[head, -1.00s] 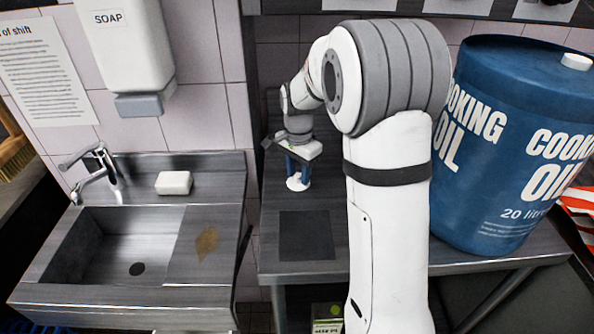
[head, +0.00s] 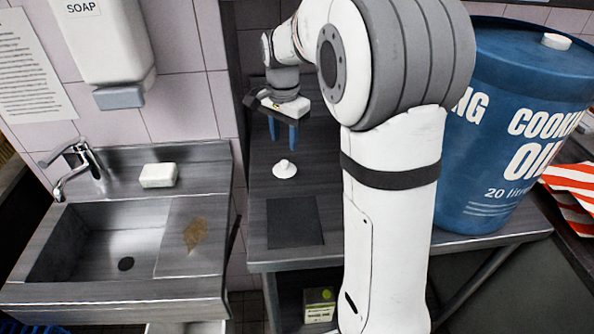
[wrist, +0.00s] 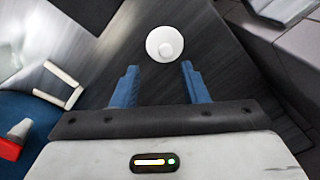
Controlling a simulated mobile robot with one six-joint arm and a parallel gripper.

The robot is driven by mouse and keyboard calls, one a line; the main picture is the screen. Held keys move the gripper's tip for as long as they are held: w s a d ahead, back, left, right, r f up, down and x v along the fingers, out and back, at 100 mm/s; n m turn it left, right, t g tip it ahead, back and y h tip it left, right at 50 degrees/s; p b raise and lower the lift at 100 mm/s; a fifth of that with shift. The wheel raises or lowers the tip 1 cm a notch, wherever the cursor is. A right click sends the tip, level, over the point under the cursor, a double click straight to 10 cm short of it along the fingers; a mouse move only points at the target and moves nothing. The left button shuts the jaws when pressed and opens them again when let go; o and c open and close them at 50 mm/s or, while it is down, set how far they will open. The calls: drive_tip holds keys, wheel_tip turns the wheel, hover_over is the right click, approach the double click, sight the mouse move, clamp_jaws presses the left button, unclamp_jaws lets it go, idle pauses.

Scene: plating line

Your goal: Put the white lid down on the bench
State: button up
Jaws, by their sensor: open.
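The white lid (head: 285,169) lies on the dark bench (head: 262,182), with its small knob facing up. My gripper (head: 284,143) is above the lid and apart from it, with its blue fingers pointing down. In the wrist view the lid (wrist: 165,44) shows beyond the tips of the two spread fingers, and nothing is between them. My gripper (wrist: 158,75) is open and empty there.
A dark square mat (head: 294,222) lies on the bench in front of the lid. A large blue cooking oil drum (head: 520,130) stands to the right of my arm. A sink (head: 100,245) with a soap bar (head: 158,175) is at the left.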

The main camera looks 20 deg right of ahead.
drive_tip(key=s+n+t, duration=0.2)
drive_tip(key=s+n, duration=0.8)
drive_tip(key=s, duration=1.4)
drive_tip(key=shift+s+a+f+n, duration=0.2)
drive_tip(key=shift+f+n, duration=0.1)
drive_tip(key=shift+f, duration=0.15)
drive_tip(key=shift+c, duration=0.4)
